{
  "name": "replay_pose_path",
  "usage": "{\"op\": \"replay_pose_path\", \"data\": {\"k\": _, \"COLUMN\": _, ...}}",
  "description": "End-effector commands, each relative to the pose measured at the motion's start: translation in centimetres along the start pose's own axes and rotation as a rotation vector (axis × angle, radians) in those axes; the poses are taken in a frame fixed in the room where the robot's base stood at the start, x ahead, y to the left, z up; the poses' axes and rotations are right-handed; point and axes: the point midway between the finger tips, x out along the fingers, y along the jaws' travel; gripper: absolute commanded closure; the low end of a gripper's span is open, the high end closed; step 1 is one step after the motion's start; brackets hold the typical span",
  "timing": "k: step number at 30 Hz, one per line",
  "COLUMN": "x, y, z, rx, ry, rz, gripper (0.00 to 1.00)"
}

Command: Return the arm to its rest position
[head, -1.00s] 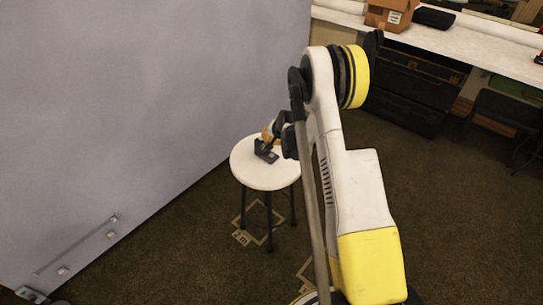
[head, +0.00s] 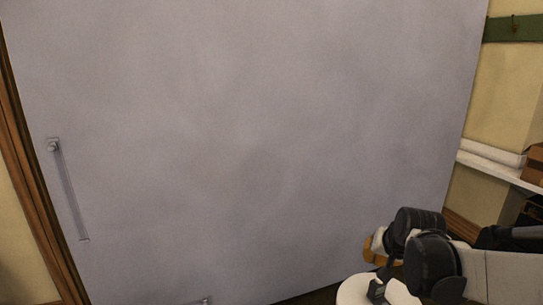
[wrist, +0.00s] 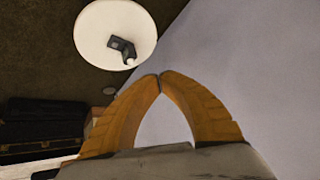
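My gripper (wrist: 160,77) has orange curved fingers whose tips meet in the wrist view, with nothing between them. In the head view, my gripper (head: 373,248) is partly hidden behind the dark wrist joints at the lower right. A round white stool (wrist: 92,50) shows at the top of the wrist view, apart from the fingertips. A small dark angled object (wrist: 121,46) lies on it, with a small white spot beside it. The stool top (head: 352,290) is cut off by the bottom edge of the head view.
A large grey-lilac panel (head: 250,140) fills most of the head view, with a long bar handle (head: 70,195) at its left. A white shelf (head: 502,170) with a cardboard box (head: 535,165) is at the right. Dark cases (wrist: 40,125) stand at the wrist view's lower left.

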Motion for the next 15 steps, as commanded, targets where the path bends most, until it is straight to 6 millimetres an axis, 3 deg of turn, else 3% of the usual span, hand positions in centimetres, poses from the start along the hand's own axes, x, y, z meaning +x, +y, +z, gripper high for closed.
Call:
{"op": "replay_pose_path", "data": {"k": 1, "x": -2.3, "y": -0.7, "z": 1.5, "rx": -0.036, "ry": -0.002, "rz": -0.003, "gripper": 1.0}}
{"op": "replay_pose_path", "data": {"k": 6, "x": -8.6, "y": -1.8, "z": 6.7, "rx": -0.16, "ry": -0.007, "rz": -0.006, "gripper": 1.0}}
{"op": "replay_pose_path", "data": {"k": 10, "x": -12.2, "y": -1.8, "z": 11.1, "rx": -0.254, "ry": -0.009, "rz": -0.01, "gripper": 1.0}}
{"op": "replay_pose_path", "data": {"k": 15, "x": -14.8, "y": -1.1, "z": 16.1, "rx": -0.351, "ry": -0.009, "rz": -0.013, "gripper": 1.0}}
